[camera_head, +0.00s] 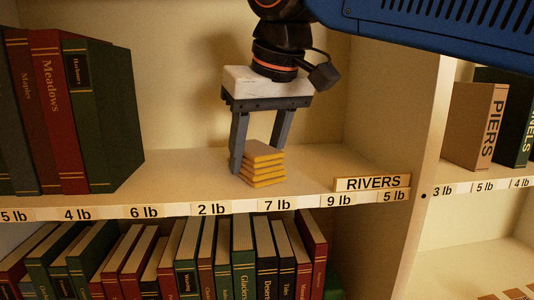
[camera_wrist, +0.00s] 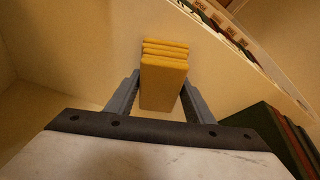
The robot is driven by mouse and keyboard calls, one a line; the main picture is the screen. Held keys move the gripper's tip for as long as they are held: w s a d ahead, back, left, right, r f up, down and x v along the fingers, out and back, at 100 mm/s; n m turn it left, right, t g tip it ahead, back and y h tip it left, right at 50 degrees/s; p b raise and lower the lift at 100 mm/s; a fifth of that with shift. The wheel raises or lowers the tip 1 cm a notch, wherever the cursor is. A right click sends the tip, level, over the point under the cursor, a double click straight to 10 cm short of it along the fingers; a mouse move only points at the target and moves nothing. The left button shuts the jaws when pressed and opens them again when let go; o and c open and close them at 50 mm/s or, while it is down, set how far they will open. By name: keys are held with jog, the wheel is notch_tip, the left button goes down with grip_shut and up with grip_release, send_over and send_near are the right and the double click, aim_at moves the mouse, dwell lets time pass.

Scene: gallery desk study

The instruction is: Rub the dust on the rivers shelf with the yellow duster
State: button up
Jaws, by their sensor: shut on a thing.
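The yellow duster (camera_head: 264,170) is a folded, layered pad on the rivers shelf (camera_head: 320,164), right of the shelf's middle and near its front edge. My gripper (camera_head: 256,160) points down from above and is shut on the duster, one finger on each side. The wrist view shows the duster (camera_wrist: 163,82) between the two fingers. Its underside looks to be at the shelf surface, but the contact is hidden. The RIVERS sign (camera_head: 373,184) is at the shelf's front right. I cannot make out any distinct dust on the shelf.
Upright books (camera_head: 62,115) fill the shelf's left end. An upright divider (camera_head: 424,130) bounds it on the right, with more books (camera_head: 475,125) beyond. A strip of weight labels runs along the front edge. A row of books (camera_head: 225,258) stands below. Bare shelf lies on both sides of the duster.

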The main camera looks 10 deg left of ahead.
jog(key=shift+s+a+f, duration=0.1)
jog(key=shift+s+a, duration=0.15)
jog(key=shift+a, duration=0.8)
jog(key=shift+s+a, duration=0.25)
jog(key=shift+a, duration=0.75)
jog(key=shift+r, duration=3)
jog(key=shift+r, duration=0.15)
